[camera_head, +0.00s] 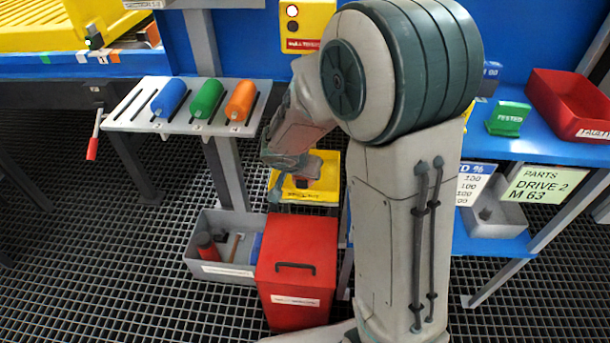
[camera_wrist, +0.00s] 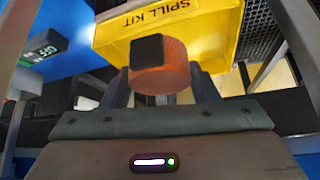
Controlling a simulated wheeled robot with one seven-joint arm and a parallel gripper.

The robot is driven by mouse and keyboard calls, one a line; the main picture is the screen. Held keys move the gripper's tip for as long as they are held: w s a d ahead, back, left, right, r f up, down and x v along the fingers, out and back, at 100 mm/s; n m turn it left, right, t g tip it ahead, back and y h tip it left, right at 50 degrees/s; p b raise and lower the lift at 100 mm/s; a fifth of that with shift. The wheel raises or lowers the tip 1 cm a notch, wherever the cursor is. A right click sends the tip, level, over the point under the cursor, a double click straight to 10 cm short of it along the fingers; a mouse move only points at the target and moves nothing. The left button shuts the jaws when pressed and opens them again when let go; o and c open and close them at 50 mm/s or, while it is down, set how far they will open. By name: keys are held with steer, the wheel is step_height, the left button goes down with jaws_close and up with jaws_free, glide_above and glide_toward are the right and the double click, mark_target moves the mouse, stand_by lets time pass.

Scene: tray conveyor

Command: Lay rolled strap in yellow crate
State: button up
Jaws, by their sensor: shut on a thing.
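The rolled strap (camera_wrist: 168,80) is an orange roll with a dark square piece on its near face. My gripper (camera_wrist: 160,92) is shut on it, with one finger on each side in the wrist view. A yellow crate (camera_wrist: 215,35) marked SPILL KIT lies just beyond the strap in that view. In the head view the yellow crate (camera_head: 325,165) stands behind the red box. My gripper (camera_head: 296,184) is in front of it and overlaps it, hiding part of its inside. I cannot tell whether the strap touches the crate.
A red lidded box (camera_head: 297,262) and a grey bin (camera_head: 222,268) with tools stand in front of the crate. A rack with blue, green and orange rollers (camera_head: 190,103) is at left. A red bin (camera_head: 575,105) sits on the blue shelf at right. Open grating lies at left.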

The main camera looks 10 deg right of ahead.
steer(key=w+f, duration=0.1)
steer(key=w+d+f, duration=0.1)
steer(key=w, duration=0.1)
steer(key=w+f, duration=0.1)
steer(key=shift+w+d, duration=0.25)
steer(key=shift+w, duration=0.05)
steer(key=shift+f+b, duration=1)
steer(key=shift+f, duration=1)
steer(key=shift+f, duration=0.15)
steer(key=o, duration=1)
steer(key=shift+r, duration=0.2)
steer(key=shift+a+r, duration=0.1)
steer(key=shift+r, duration=0.25)
steer(key=p+v, duration=0.3)
steer(key=v, duration=0.8)
steer(key=shift+s+p, duration=0.15)
steer(key=shift+p, duration=0.2)
